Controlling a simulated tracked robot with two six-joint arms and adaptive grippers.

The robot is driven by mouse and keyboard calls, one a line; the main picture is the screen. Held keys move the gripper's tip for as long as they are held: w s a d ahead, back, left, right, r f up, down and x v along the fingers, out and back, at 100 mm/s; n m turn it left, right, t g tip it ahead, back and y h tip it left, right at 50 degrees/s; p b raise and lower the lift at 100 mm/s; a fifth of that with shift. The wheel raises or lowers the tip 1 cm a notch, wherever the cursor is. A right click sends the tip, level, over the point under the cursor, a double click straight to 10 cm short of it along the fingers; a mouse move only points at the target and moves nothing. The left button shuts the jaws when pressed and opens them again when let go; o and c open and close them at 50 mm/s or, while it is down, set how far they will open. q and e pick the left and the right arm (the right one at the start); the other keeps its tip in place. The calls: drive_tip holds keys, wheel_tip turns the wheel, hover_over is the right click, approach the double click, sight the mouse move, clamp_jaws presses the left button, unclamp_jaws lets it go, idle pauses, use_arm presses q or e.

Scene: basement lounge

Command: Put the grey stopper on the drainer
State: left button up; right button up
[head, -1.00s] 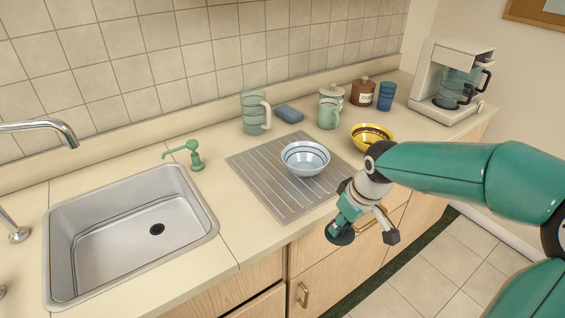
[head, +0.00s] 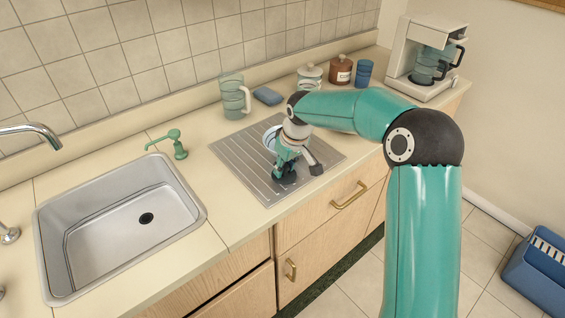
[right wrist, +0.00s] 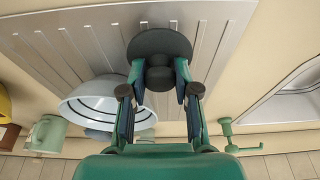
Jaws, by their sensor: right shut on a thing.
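The grey stopper (right wrist: 160,43) is a dark round disc with a knob, held between the fingers of my right gripper (right wrist: 159,90) in the right wrist view. In the head view my right gripper (head: 287,168) is over the front part of the ridged metal drainer (head: 228,152), with the stopper (head: 284,177) at its tips. I cannot tell whether the stopper touches the drainer. The drainer also fills much of the right wrist view (right wrist: 225,35). My left gripper is not in view.
A striped bowl (right wrist: 100,105) stands on the drainer close beside the gripper, partly hidden in the head view. A glass jug (head: 233,98), a blue sponge (head: 267,96), canisters and a blue cup (head: 364,72) stand behind. The sink (head: 120,225) and green soap pump (head: 175,143) are left.

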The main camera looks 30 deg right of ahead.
sight(287, 177)
drive_tip(key=shift+w+a+f+p, duration=0.1)
drive_tip(key=shift+w+f+p, duration=0.1)
drive_tip(key=shift+w, duration=0.35)
drive_tip(key=shift+w+f+p, duration=0.15)
drive_tip(key=shift+w, duration=0.35)
drive_tip(key=shift+s+f, duration=0.1)
drive_tip(key=shift+f, duration=0.3)
drive_tip(key=shift+f, duration=0.3)
drive_tip(key=o, duration=1)
drive_tip(key=shift+r, duration=0.1)
drive_tip(key=shift+o, duration=0.2)
drive_tip(key=shift+r, duration=0.1)
drive_tip(key=shift+r, duration=0.25)
drive_tip(key=b+v, duration=0.1)
drive_tip(key=v, duration=1)
drive_tip(key=shift+s+r, duration=0.2)
drive_tip(key=shift+r, duration=0.15)
